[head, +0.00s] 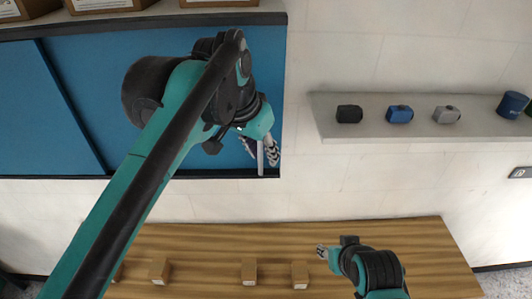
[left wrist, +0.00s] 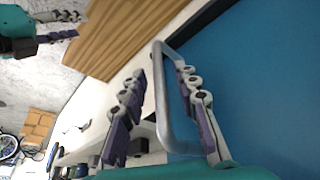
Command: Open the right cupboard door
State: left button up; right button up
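The blue right cupboard door (head: 105,85) fills the right part of the cupboard in the head view and appears closed. Its grey bar handle (head: 261,158) is near its lower right corner and shows large in the left wrist view (left wrist: 162,100). My left gripper (head: 259,148) is open at the handle. In the left wrist view its fingers (left wrist: 160,72) are on either side of the handle bar, one reaching inside the loop, with a gap visible on the left. My right gripper (head: 321,252) is empty over the wooden bench; its fingers look apart in the left wrist view.
The blue left door (head: 40,120) is beside the right one. Cardboard boxes (head: 102,5) stand on top of the cupboard. A grey wall shelf (head: 400,130) holds small items and a blue mug (head: 512,104). Below, a wooden bench (head: 200,245) carries several small wooden blocks.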

pick_arm(q)
jog(key=shift+x, duration=1.25)
jog(key=shift+w, duration=0.1)
jog(key=shift+c, duration=0.4)
grip_shut()
jog(key=shift+a, duration=0.1)
